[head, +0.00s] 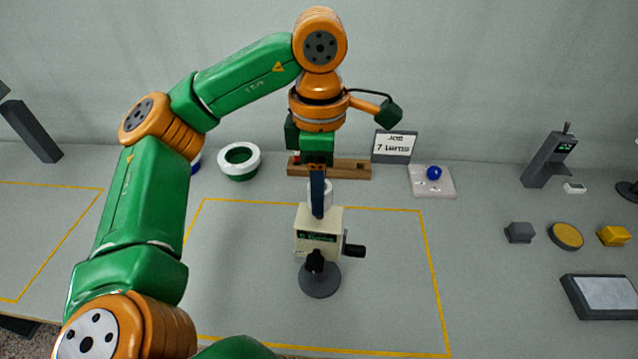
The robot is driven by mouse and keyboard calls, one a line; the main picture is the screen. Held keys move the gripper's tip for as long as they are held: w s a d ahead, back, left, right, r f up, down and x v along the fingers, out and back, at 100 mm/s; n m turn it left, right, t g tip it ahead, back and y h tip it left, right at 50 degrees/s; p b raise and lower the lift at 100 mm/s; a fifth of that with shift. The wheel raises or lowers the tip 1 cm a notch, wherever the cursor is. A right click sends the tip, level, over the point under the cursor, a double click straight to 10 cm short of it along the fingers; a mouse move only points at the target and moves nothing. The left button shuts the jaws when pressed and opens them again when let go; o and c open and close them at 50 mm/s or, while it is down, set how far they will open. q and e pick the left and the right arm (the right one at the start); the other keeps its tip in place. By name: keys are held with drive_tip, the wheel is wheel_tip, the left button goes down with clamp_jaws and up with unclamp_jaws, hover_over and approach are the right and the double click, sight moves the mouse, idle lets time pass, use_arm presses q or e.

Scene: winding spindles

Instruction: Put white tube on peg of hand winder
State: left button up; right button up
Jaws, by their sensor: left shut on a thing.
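The hand winder, a cream box (318,220) on a round dark base with a dark side crank, stands inside the yellow-taped area. My left gripper (318,212) points straight down at the winder's top and is shut on the white tube (328,190). The tube is upright and mostly covered by the dark finger. Its lower end meets the top of the winder in the picture. The peg is hidden, so I cannot tell whether the tube is around it or just above it. My right gripper is not in view.
A wooden rack (350,169) and a sign (394,147) reading "7 turns" stand behind the winder. A white-green ring (239,155) is at back left, a pale plate with a blue ball (434,173) at back right. Blocks and a tray (603,297) lie right. The mat around the winder is clear.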

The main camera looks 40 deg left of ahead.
use_arm(q)
drive_tip(key=shift+f+b, duration=1.35)
drive_tip(key=shift+f, duration=0.3)
drive_tip(key=o, duration=1.4)
wheel_tip(320, 180, up, 7)
drive_tip(key=p, duration=0.3)
drive_tip(key=shift+r, duration=0.1)
